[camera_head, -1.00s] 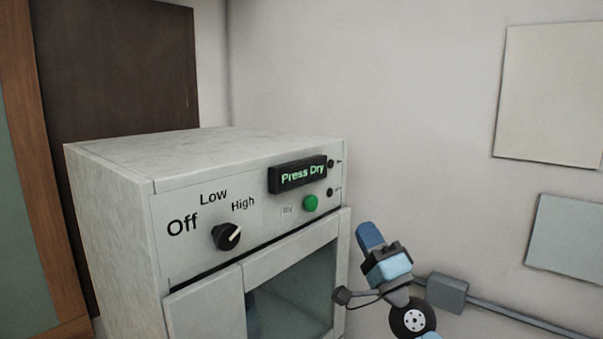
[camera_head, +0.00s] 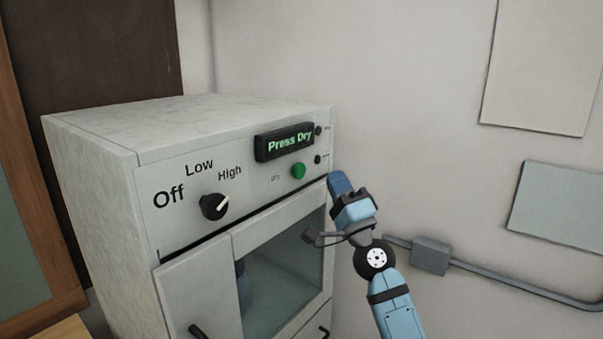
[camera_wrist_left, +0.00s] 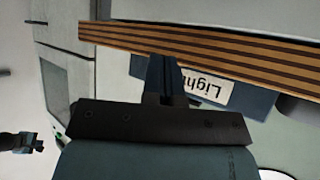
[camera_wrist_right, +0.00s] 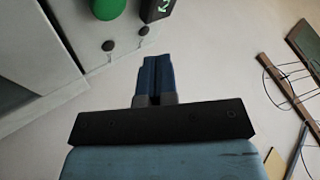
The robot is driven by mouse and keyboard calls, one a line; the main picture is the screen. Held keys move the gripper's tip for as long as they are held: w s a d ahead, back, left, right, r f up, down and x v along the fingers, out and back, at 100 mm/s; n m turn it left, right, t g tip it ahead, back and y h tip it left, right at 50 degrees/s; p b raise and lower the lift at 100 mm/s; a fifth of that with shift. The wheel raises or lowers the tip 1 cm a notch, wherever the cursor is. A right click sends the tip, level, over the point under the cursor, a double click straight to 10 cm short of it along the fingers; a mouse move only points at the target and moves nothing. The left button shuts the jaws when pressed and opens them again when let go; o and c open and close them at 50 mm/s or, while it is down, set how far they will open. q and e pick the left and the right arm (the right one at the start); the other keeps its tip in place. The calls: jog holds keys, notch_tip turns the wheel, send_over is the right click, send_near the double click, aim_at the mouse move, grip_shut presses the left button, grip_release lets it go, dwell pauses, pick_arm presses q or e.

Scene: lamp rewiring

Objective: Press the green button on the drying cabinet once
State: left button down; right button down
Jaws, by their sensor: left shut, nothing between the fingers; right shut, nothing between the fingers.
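The drying cabinet (camera_head: 110,200) is a pale box whose front carries a dark display (camera_head: 284,142) reading "Press Dry". The green button (camera_head: 299,171) sits below the display, near the panel's right end. It also shows in the right wrist view (camera_wrist_right: 107,8), cut by the top edge. My right gripper (camera_head: 338,180) is shut and empty, just right of the button and apart from it in the head view. Its shut fingers show in the right wrist view (camera_wrist_right: 155,76). My left gripper (camera_wrist_left: 168,75) is shut and empty, seen only in the left wrist view.
A black knob (camera_head: 214,206) points toward High. A grey conduit box (camera_head: 430,255) and pipe run along the wall at right. A striped wooden edge (camera_wrist_left: 220,48) and a "Light" label (camera_wrist_left: 209,87) lie close to my left gripper.

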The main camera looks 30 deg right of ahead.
jog(key=shift+w+a+b, duration=0.1)
jog(key=shift+w+a, duration=0.2)
jog(key=shift+w, duration=0.4)
jog(key=shift+w+a+b, duration=0.15)
jog(key=shift+w+a, duration=0.1)
jog(key=shift+w, duration=0.45)
jog(key=shift+w+a+b, duration=0.1)
jog(key=shift+w+a, duration=0.2)
jog(key=shift+w, duration=0.4)
jog(key=shift+w, duration=0.1)
dwell(0.4)
jog(key=shift+w+a, duration=0.15)
jog(key=shift+w, duration=0.15)
jog(key=shift+w+a, duration=0.15)
jog(key=shift+w, duration=0.25)
dwell(0.7)
jog(key=shift+s, duration=0.1)
jog(key=shift+s+d, duration=0.3)
jog(key=shift+s, duration=0.45)
jog(key=shift+s+d+p, duration=0.15)
jog(key=shift+s+d, duration=0.15)
jog(key=shift+s, duration=0.45)
jog(key=shift+s+d+p, duration=0.2)
jog(key=shift+s+d, duration=0.15)
jog(key=shift+s, duration=0.45)
jog(key=shift+s+d+p, duration=0.15)
jog(key=shift+s+d, duration=0.15)
jog(key=shift+s, duration=0.45)
